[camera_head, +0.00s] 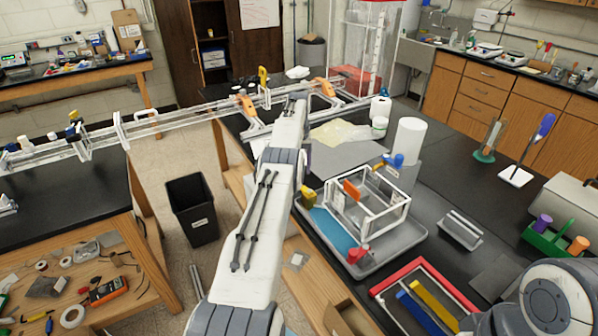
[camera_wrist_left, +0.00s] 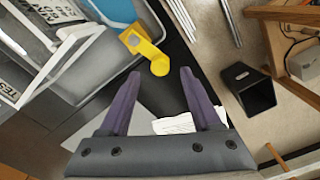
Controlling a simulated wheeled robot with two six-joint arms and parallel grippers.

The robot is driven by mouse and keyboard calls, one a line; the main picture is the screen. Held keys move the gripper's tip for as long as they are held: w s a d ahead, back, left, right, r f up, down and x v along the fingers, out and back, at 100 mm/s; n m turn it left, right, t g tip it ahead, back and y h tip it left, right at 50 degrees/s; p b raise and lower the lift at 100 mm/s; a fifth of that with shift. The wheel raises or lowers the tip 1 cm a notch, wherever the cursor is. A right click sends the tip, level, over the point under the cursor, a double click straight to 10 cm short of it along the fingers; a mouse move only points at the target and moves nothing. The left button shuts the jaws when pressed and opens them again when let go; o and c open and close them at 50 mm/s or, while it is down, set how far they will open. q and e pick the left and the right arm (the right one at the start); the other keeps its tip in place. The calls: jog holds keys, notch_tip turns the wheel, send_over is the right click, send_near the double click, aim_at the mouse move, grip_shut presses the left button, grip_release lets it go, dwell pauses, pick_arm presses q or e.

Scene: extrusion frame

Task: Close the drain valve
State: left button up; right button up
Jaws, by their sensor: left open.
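A yellow, lever-like piece (camera_head: 308,197) sits at the left edge of a grey tray (camera_head: 398,248), beside a white open frame (camera_head: 404,210). A red piece (camera_head: 357,254) is at the tray's front edge and a blue one (camera_head: 397,160) at the back. I cannot tell for sure which is the drain valve. In the left wrist view the yellow piece (camera_wrist_left: 150,50) lies just beyond the fingertips of my left gripper (camera_wrist_left: 161,74), apart from them. The gripper is open and empty. My arm hides it in the head view. My right gripper is out of view.
A white cylinder (camera_head: 409,139) stands behind the tray. A red-edged tray (camera_head: 415,305) with blue and yellow bars lies in front. A black bin (camera_head: 193,209) stands on the floor to the left. A long clear rail (camera_head: 180,122) spans the gap between benches.

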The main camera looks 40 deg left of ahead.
pick_arm(q)
notch_tip(320, 180, up, 6)
jog(key=p, duration=0.4)
jog(key=shift+r+p, duration=0.25)
jog(key=shift+p, duration=0.15)
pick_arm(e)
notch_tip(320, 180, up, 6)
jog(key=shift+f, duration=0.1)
pick_arm(q)
jog(key=f+t+y, duration=0.1)
jog(key=f, duration=0.2)
jog(key=f+t, duration=0.1)
jog(key=f, duration=0.2)
jog(key=s+f+t+y, duration=0.1)
jog(key=f, duration=0.2)
jog(key=shift+d+t+y, duration=0.3)
jog(key=shift+x, duration=0.85)
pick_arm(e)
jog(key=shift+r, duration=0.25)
